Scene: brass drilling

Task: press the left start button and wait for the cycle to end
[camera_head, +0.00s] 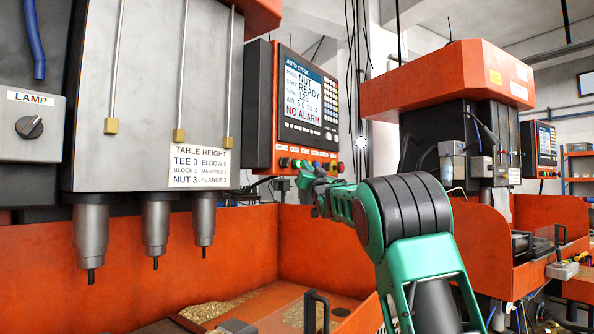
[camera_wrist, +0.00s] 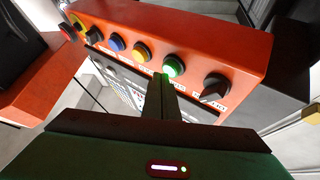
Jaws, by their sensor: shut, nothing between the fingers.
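The control panel (camera_head: 270,105) has a screen reading NUT, READY and NO ALARM. A row of buttons runs along its lower orange box, also seen in the wrist view (camera_wrist: 215,42). My gripper (camera_head: 306,168) is shut and empty at the row's left part. In the wrist view its fingertips (camera_wrist: 162,79) point just beside the green button; I cannot tell if they touch.
Three drill spindles (camera_head: 155,225) hang at the left above an orange tray (camera_head: 240,255) with brass chips. A handled guard (camera_head: 310,312) stands in front. Yellow (camera_wrist: 118,43) and blue buttons also sit close along the row. A second orange machine (camera_head: 500,220) stands at the right.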

